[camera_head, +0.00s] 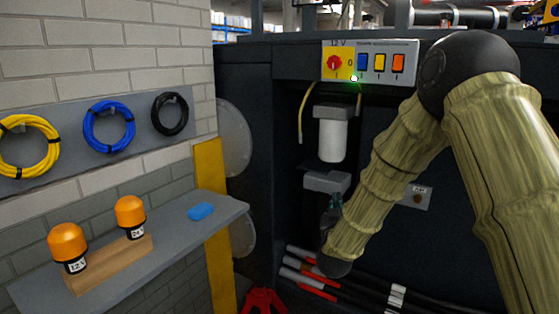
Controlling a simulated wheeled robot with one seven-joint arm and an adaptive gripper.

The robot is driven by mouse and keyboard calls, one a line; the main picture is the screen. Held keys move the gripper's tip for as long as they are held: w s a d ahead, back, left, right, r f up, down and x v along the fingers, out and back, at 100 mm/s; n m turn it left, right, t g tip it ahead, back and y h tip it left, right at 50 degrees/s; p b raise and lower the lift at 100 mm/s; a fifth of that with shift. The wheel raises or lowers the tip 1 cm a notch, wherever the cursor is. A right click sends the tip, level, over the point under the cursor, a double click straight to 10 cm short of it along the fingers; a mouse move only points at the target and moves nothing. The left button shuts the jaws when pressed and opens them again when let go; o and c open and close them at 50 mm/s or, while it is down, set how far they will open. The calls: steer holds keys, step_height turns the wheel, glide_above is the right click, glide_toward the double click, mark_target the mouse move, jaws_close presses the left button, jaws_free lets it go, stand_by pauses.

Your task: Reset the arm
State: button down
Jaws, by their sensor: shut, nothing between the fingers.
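My arm, in a beige ribbed sleeve, comes in from the right, bends at a black joint high up and reaches down to the middle. My gripper (334,206) shows only as a small dark shape at the left edge of the sleeve, mostly hidden by it. It is shut, with nothing seen in it. It is in front of the dark chassis, below a grey bracket (327,181) and a white cylinder (332,138); I cannot tell whether it touches anything.
A switch panel (370,61) with a red knob is above. Left, a grey shelf (178,232) holds two orange beacons on a wooden block and a blue item (200,211). Yellow, blue and black cable coils hang on the wall. Pipes (310,276) run low in the chassis.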

steer(key=s+d+f+g+y, duration=0.1)
steer(key=s+f+g, duration=0.2)
steer(key=s+f, duration=0.6)
steer(key=s+f+n+g+y, duration=0.1)
steer(key=s+f+g, duration=0.25)
steer(key=f, duration=1.05)
steer(key=s+d+f+g+y, duration=0.1)
steer(key=s+f+g, duration=0.2)
steer(key=s+f, duration=0.6)
steer(key=s+d+f+g, duration=0.1)
steer(key=s+f+g, duration=0.2)
steer(key=s, duration=0.9)
steer(key=s+f+g+y, duration=0.1)
steer(key=s+f+g, duration=0.2)
steer(key=s+f, duration=0.5)
steer(key=s+d+f+m+g, duration=0.1)
steer(key=s+f+g, duration=0.3)
steer(key=s, duration=1.1)
steer(key=shift+s+d+f, duration=0.35)
steer(key=shift+s+f, duration=0.05)
steer(key=shift+f, duration=0.25)
steer(key=shift+w, duration=0.1)
